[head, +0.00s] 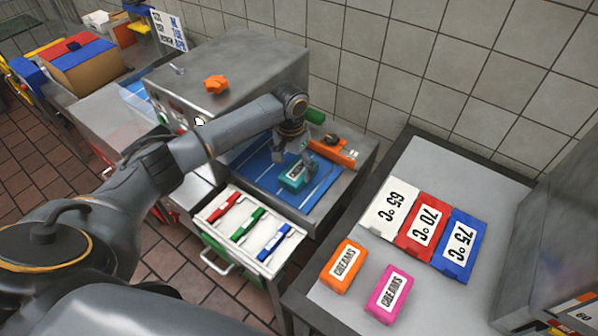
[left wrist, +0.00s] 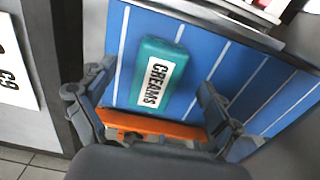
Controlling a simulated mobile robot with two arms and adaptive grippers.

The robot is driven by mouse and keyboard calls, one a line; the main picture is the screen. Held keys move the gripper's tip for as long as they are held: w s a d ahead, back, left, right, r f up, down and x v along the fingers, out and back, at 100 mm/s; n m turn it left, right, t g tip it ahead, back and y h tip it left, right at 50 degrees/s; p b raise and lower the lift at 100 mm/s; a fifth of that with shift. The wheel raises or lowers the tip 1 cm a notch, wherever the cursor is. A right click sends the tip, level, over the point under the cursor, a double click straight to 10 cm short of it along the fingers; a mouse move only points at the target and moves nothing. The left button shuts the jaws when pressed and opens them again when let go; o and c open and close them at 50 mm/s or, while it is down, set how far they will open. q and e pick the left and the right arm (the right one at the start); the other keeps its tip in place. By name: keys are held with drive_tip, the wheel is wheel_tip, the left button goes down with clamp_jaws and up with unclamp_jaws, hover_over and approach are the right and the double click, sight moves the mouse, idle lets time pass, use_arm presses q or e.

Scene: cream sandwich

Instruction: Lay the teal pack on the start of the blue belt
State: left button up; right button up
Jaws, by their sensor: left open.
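The teal pack (head: 293,178), with a white "CREAMS" label, lies on the blue belt (head: 325,186) in front of the grey machine. In the left wrist view the teal pack (left wrist: 166,58) lies on the blue belt (left wrist: 262,85) with its white stripes, close to an orange bar. My left gripper (head: 292,150) is just above the pack. Its fingers are apart, one to each side of the pack in the left wrist view, and they look clear of it. My right gripper is not in view.
The orange bar (head: 336,150) borders the belt. An open drawer (head: 262,216) holds red, green and blue pieces. On the right table are orange (head: 343,266) and pink (head: 388,294) packs and white, red and blue temperature cards. The machine (head: 245,70) stands behind my arm.

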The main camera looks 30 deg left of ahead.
sight(289, 179)
use_arm(q)
drive_tip(key=shift+s+f, duration=0.1)
drive_tip(key=shift+f, duration=0.1)
drive_tip(key=f, duration=0.1)
drive_tip(key=f+p, duration=0.1)
drive_tip(key=f, duration=0.1)
drive_tip(key=f+p, duration=0.1)
drive_tip(key=shift+s+a+f, duration=0.2)
drive_tip(key=shift+s, duration=0.15)
drive_tip(key=shift+w+f, duration=0.1)
drive_tip(key=shift+f, duration=0.2)
drive_tip(key=c, duration=1.4)
drive_tip(key=shift+r, duration=0.1)
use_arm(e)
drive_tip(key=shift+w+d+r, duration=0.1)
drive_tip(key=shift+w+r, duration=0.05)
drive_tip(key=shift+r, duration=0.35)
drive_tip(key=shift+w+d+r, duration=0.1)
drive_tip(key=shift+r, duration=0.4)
